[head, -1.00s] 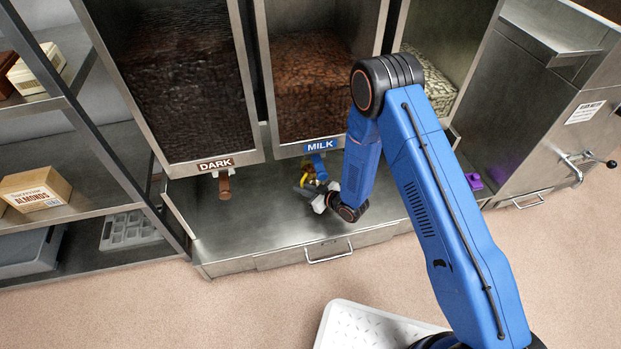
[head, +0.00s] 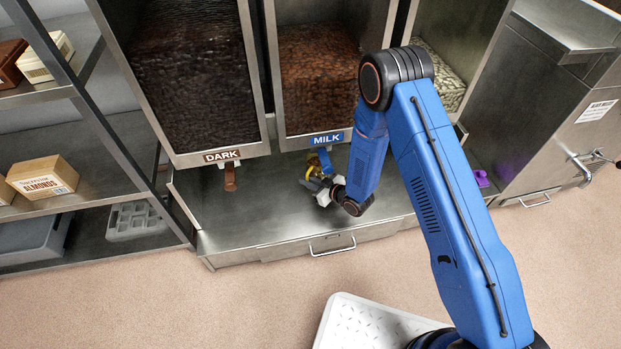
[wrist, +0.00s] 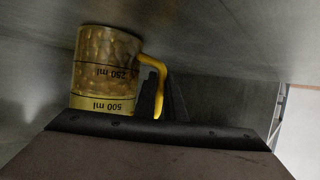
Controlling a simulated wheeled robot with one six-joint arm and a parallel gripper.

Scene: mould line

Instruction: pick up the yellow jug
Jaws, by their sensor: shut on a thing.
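The yellow jug (wrist: 105,70) fills the upper left of the wrist view. It is a clear measuring cup with a yellow handle, a yellow band and 250 ml and 500 ml marks, which read upside down here. Brownish contents show through its wall. My gripper (wrist: 165,88) is shut on the jug's handle; the fingers are dark and partly hidden behind it. In the head view my gripper (head: 323,186) is under the MILK hopper, and only a little yellow of the jug shows beside it. I cannot tell whether the jug touches the counter.
The MILK hopper (head: 317,85) with a blue spout hangs just above the jug. The DARK hopper (head: 195,80) and its brown spout are to the left. The steel counter (head: 250,215) is clear at its front left. A purple object (head: 482,178) lies to the right.

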